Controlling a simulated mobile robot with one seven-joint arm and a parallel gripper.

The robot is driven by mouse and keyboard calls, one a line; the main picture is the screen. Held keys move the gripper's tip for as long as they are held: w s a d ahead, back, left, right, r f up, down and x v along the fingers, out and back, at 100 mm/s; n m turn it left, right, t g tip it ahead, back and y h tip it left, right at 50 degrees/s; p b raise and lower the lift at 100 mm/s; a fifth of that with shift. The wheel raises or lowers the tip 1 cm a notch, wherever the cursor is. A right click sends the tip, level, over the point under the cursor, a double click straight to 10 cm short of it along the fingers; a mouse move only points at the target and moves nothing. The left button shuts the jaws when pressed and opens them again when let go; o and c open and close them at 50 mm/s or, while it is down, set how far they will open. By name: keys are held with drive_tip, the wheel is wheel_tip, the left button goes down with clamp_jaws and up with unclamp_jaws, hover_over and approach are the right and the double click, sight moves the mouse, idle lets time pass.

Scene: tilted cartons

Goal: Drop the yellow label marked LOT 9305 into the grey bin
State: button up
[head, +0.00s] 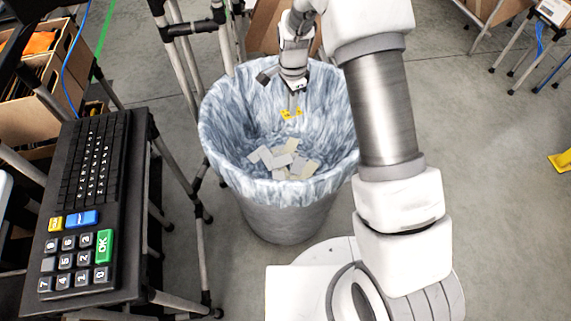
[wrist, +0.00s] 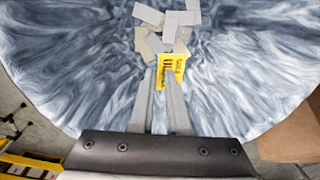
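The yellow label (head: 285,115) is at the tips of my gripper (head: 292,108), above the inside of the grey bin (head: 285,217). In the wrist view the label (wrist: 174,66) is pinched at the ends of the two narrow fingers (wrist: 160,78); dark print shows on it, too small and partly covered to read in full. The bin is lined with a streaky blue-white bag (wrist: 60,60) folded over its rim. The gripper and label are within the rim's outline, apart from the pile below.
Several grey and beige cards (head: 285,160) lie at the bottom of the bin. A black stand with a keyboard (head: 97,155) and keypad (head: 75,258) is at the left. Cartons (head: 30,100) stand at the far left.

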drive_tip(key=shift+o, duration=1.4)
drive_tip(key=shift+r, duration=0.1)
wheel_tip(320, 180, up, 17)
drive_tip(key=p, duration=0.3)
drive_tip(key=shift+s+r, duration=0.15)
drive_tip(key=shift+s, duration=0.1)
drive_tip(key=shift+d, duration=0.1)
